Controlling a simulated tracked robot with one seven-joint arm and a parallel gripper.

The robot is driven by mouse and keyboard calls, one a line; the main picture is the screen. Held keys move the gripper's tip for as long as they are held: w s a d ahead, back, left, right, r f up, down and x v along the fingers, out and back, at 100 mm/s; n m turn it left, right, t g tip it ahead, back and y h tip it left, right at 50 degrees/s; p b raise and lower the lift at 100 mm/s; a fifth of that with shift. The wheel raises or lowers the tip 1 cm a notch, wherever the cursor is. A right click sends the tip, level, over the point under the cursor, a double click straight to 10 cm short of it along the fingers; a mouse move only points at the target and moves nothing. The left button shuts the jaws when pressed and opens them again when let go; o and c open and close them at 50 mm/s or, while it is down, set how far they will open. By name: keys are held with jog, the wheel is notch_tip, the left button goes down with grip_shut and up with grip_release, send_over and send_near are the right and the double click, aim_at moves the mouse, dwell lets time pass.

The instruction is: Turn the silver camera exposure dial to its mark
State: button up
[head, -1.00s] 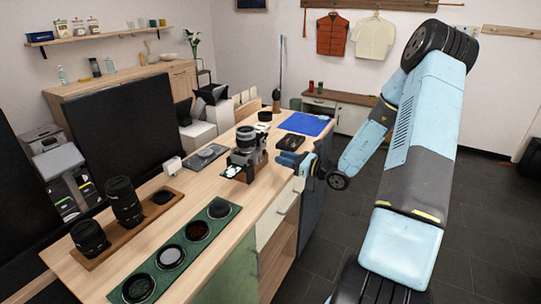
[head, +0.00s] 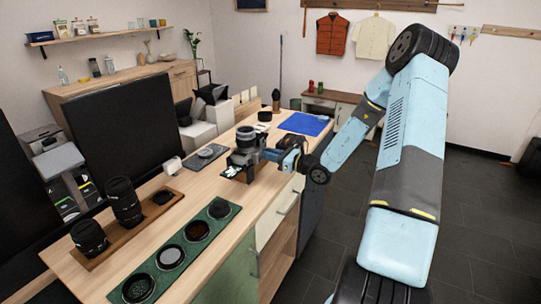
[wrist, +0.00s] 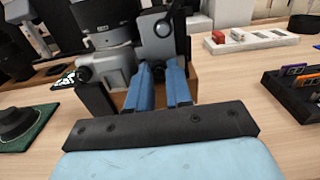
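The silver camera (head: 246,146) sits on a small wooden stand on the workbench, its black lens part uppermost. In the wrist view the camera's silver and black body (wrist: 118,66) fills the upper left and centre. My gripper (head: 272,154) is at the camera's right side, reaching in from the right. In the wrist view its two blue fingers (wrist: 160,68) point at the camera body, with a narrow gap between them and nothing clearly held. I cannot tell whether the tips touch the camera. The exposure dial and its mark cannot be made out clearly.
A green tray (head: 228,217) with round filters lies in front of the camera, and a wooden board (head: 108,251) with lenses lies to the left. A blue mat (head: 303,123) lies behind. In the wrist view a dark organiser (wrist: 281,107) stands at right; bare benchtop lies between.

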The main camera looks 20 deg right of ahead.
grip_shut()
jog(key=shift+m, duration=0.3)
jog(key=m, duration=0.3)
jog(key=shift+d+m, duration=0.1)
jog(key=shift+m, duration=0.3)
jog(key=m, duration=0.3)
jog(key=shift+w+m, duration=0.1)
jog(key=shift+m, duration=0.2)
jog(key=m, duration=0.4)
jog(key=shift+d+m, duration=0.1)
jog(key=shift+m, duration=1.9)
jog(key=shift+o, duration=1.8)
grip_release()
